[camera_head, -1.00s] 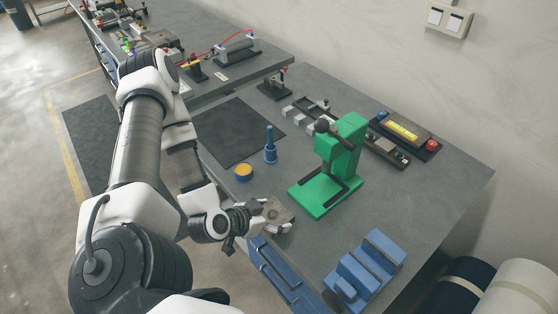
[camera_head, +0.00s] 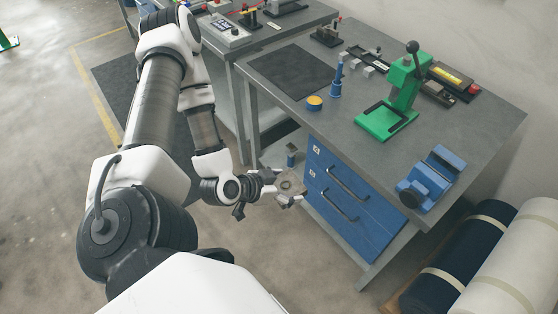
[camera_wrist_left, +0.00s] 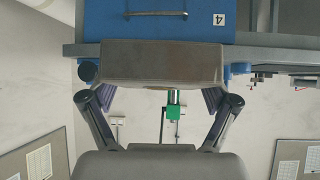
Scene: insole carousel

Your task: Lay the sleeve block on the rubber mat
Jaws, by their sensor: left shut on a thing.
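My left gripper (camera_head: 274,189) is shut on the sleeve block (camera_head: 291,183), a grey-brown block with a dark round mark on its face. The gripper holds it in the air in front of the bench, left of the blue drawers. In the left wrist view the block (camera_wrist_left: 162,62) spans the gap between the two fingers and covers part of the scene behind. The rubber mat (camera_head: 290,72), a flat dark square, lies bare on the far left part of the bench top. My right gripper is not in view.
Blue drawers (camera_head: 350,200) are below. Floor before the drawers is clear.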

